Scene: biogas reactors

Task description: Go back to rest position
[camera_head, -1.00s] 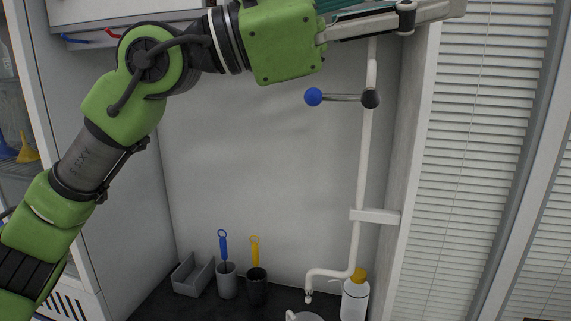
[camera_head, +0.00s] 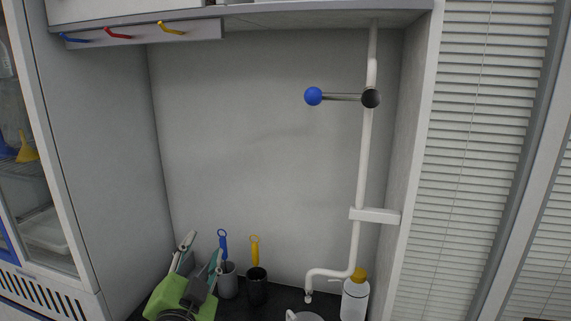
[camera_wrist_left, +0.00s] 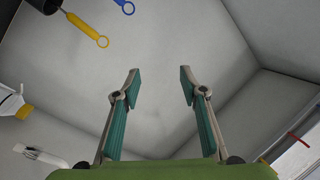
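My left gripper (camera_head: 201,252) shows low at the left of the head view, its green body at the bottom edge and its two fingers pointing up. In the left wrist view my left gripper (camera_wrist_left: 160,75) has its teal-padded fingers apart, with nothing between them. In the head view it is beside the grey cup (camera_head: 228,287) and hides the grey tray that stood there. My right gripper is in neither view.
A blue-handled tool (camera_head: 223,243) and a yellow-handled one (camera_head: 255,250) stand in cups. A white pipe (camera_head: 363,165) carries a blue-knobbed lever (camera_head: 314,96). A yellow-capped bottle (camera_head: 355,298) stands right. Hooks (camera_head: 118,33) hang above. The alcove's middle is free.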

